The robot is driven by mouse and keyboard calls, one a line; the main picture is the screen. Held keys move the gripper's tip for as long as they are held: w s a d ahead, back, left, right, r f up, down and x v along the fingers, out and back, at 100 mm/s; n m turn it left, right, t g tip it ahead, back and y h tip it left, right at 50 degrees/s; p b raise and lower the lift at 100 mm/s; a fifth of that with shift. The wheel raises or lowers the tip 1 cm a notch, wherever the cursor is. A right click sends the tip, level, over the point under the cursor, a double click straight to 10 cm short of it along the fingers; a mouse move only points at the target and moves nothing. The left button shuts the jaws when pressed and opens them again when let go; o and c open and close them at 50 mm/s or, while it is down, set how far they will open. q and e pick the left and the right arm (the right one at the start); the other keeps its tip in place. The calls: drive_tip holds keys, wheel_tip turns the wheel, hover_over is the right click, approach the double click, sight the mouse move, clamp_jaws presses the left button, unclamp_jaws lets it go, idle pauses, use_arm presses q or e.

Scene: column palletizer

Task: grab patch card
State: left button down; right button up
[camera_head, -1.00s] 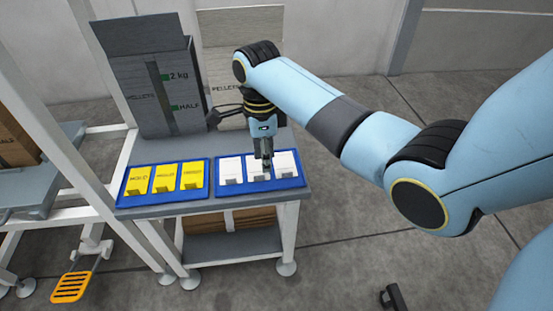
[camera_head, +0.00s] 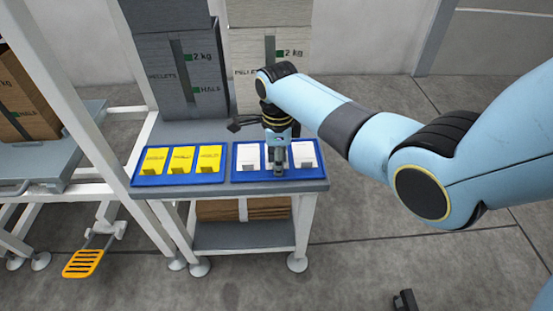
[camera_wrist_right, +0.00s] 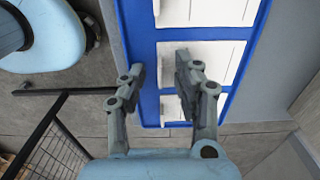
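Three white cards stand in a blue tray on the right of a small grey table, one on the left (camera_head: 248,155), one in the middle (camera_head: 271,150) and one on the right (camera_head: 304,153). Three yellow cards (camera_head: 182,160) stand in another blue tray (camera_head: 142,180) to the left. Which is the patch card cannot be read. My right gripper (camera_head: 278,160) is low in front of the middle white card and partly hides it. In the right wrist view the gripper (camera_wrist_right: 160,70) is open, its fingers apart beside the middle white card (camera_wrist_right: 208,62). My left gripper is out of view.
Two tall cartons, one dark grey (camera_head: 180,60) and one light (camera_head: 250,45), stand behind the trays. A white post frame rises at the left. Brown cardboard (camera_head: 220,208) lies under the tabletop. An orange slotted pedal (camera_head: 84,263) is near the floor at left.

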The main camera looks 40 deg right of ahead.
drive_tip(key=shift+c, duration=0.3)
clamp_jaws()
drive_tip(key=shift+r, duration=0.1)
